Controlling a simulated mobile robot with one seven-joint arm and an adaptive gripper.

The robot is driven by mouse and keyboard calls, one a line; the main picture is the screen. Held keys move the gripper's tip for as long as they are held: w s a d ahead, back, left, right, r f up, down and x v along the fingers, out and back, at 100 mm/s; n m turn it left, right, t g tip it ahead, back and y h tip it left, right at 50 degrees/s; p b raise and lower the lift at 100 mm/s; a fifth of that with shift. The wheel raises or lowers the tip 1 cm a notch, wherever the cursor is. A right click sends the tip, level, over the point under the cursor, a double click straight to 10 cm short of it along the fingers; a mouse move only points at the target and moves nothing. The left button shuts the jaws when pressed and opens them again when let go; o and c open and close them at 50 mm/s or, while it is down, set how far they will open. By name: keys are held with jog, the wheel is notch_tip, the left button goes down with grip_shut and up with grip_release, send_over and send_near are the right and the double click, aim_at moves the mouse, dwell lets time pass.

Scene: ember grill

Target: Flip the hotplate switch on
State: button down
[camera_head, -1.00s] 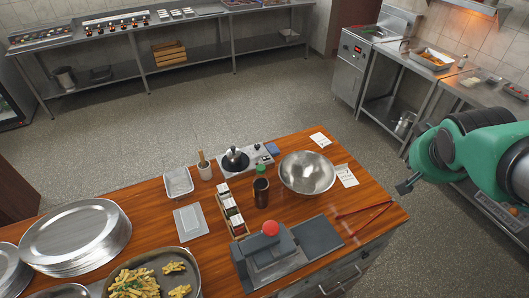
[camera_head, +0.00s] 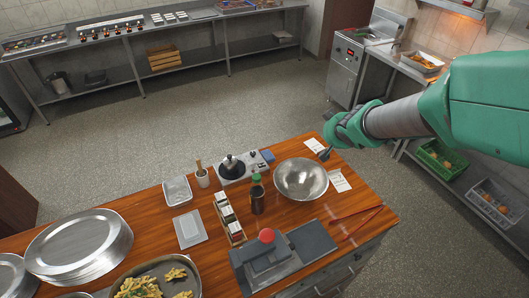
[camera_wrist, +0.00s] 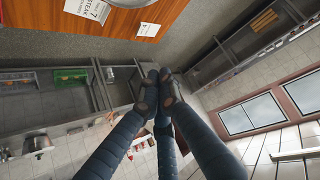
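The hotplate (camera_head: 222,181) is a small pale unit at the back of the wooden counter, with a dark-topped metal pot (camera_head: 232,167) on it. Its control face, with small dark details (camera_head: 256,161), is at its right end; the switch is too small to read. My gripper (camera_head: 324,155) is above the counter's back right area, to the right of the hotplate and apart from it. In the wrist view its dark fingertips (camera_wrist: 160,76) come together with nothing between them. The hotplate does not show in the wrist view.
A steel bowl (camera_head: 300,190) stands between the hotplate and the counter's right side. A blue item (camera_head: 268,156) is beside the hotplate. A bottle (camera_head: 257,195), a condiment rack (camera_head: 236,235) and a cup (camera_head: 202,178) stand nearby. White cards (camera_head: 339,181) lie by the bowl.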

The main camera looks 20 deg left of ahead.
jog(key=a+f+n+g+y+p, duration=0.1)
jog(key=a+f+y, duration=0.1)
jog(key=a+f, duration=0.5)
jog(key=s+a+f+n+g+y+p, duration=0.1)
jog(key=a+f+n+g+y+p, duration=0.1)
jog(key=a+f, duration=0.5)
jog(key=a, duration=0.6)
jog(key=shift+s+f+p, duration=0.2)
jog(key=shift+f+p, duration=0.1)
jog(key=shift+a, duration=0.1)
jog(key=b, duration=0.1)
send_over(260, 167)
jog(key=f, duration=0.7)
jog(key=shift+w+f, duration=0.2)
jog(key=shift+w, duration=0.1)
jog(key=shift+s+f+b, duration=0.2)
jog(key=shift+f+b, duration=0.15)
jog(key=shift+f, duration=1.45)
jog(key=shift+s, duration=0.1)
